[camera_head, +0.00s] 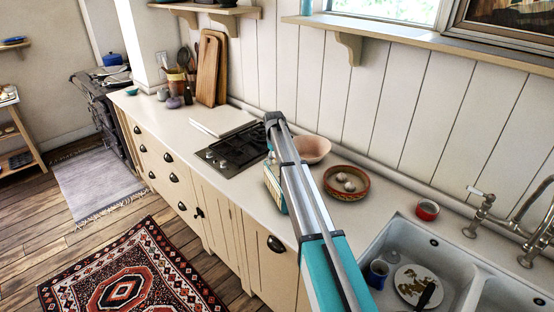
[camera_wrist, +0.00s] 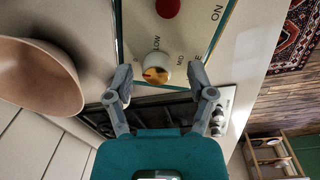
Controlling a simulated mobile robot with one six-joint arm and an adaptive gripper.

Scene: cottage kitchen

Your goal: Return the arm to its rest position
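My arm reaches up over the counter (camera_head: 203,136) in the head view, and its end is hidden there. In the wrist view my gripper (camera_wrist: 160,78) is open, with its two grey fingers apart. A cream dial with an orange mark (camera_wrist: 156,75) shows between the fingertips, with clear gaps on both sides. The dial is on a cream, teal-edged appliance (camera_wrist: 112,15) marked LOW and ON, with a red button. The appliance also shows in the head view (camera_head: 271,188), partly covered by my arm. Nothing is held.
A pink bowl (camera_head: 314,149) stands close to the appliance and looms at the left in the wrist view (camera_wrist: 38,85). A brown bowl with pale round items (camera_head: 346,182), a red container (camera_head: 427,210), the sink (camera_head: 448,252) and the black hob (camera_head: 236,150) are nearby.

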